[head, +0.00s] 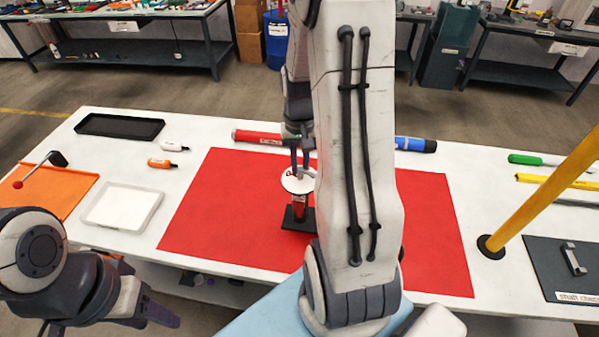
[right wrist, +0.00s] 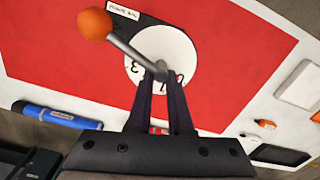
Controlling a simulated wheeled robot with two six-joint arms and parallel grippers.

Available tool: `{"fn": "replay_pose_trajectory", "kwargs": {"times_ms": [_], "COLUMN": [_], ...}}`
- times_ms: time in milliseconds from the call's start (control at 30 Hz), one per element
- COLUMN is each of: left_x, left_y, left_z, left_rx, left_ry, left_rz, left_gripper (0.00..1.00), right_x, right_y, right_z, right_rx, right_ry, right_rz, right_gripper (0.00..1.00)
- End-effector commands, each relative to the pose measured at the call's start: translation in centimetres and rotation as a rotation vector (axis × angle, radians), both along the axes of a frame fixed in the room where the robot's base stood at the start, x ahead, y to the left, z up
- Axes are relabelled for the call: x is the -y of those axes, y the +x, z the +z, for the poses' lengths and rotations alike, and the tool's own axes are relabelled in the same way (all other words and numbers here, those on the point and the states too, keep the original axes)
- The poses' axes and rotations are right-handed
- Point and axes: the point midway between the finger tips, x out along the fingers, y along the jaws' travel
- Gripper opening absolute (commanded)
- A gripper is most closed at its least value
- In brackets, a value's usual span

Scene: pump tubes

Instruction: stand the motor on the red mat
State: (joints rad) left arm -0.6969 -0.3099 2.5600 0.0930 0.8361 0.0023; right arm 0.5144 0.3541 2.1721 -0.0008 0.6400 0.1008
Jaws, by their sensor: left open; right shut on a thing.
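The red mat (head: 215,215) lies in the middle of the white table; it also fills much of the right wrist view (right wrist: 60,60). I cannot tell whether the foot touches the mat. My left gripper (head: 147,306) is open and empty at lower left.
A white tray (head: 85,217), black tray (head: 100,116), and orange mat (head: 68,198) with a lever lie left. A red cylinder (head: 257,137) and blue cylinder (head: 415,145) lie behind the mat. A yellow post (head: 545,190) stands right. My right arm hides part of the mat.

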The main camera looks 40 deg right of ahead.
Motion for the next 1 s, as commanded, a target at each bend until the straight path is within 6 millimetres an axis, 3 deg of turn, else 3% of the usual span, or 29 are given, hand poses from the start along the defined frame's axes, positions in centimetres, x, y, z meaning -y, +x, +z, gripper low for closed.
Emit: {"fn": "replay_pose_trajectory", "kwargs": {"times_ms": [167, 433, 867, 900, 933, 1000], "left_x": [0.0, 0.0, 0.0, 0.0, 0.0, 0.0], "left_y": [0.0, 0.0, 0.0, 0.0, 0.0, 0.0], "left_z": [0.4, 1.3, 0.9, 1.0, 1.0, 1.0], "left_rx": [0.000, 0.000, 0.000, 0.000, 0.000, 0.000], "left_ry": [0.000, 0.000, 0.000, 0.000, 0.000, 0.000], "left_rz": [0.000, 0.001, 0.000, 0.000, 0.000, 0.000], "left_gripper": [0.50, 0.50, 0.50, 0.50, 0.50, 0.50], "right_x": [-0.3, -0.3, -0.2, -0.2, -0.2, -0.2], "right_y": [0.5, 0.4, 0.5, 0.4, 0.4, 0.4], "right_z": [-0.8, -4.0, -4.7, -4.6, -4.6, -4.6], "right_rx": [-0.002, -0.002, 0.001, 0.000, 0.000, 0.000], "right_ry": [0.001, 0.001, -0.001, 0.000, 0.000, 0.000], "right_rz": [0.001, 0.000, 0.000, 0.000, 0.000, 0.000], "right_gripper": [0.00, 0.00, 0.00, 0.34, 0.45, 0.48]}}
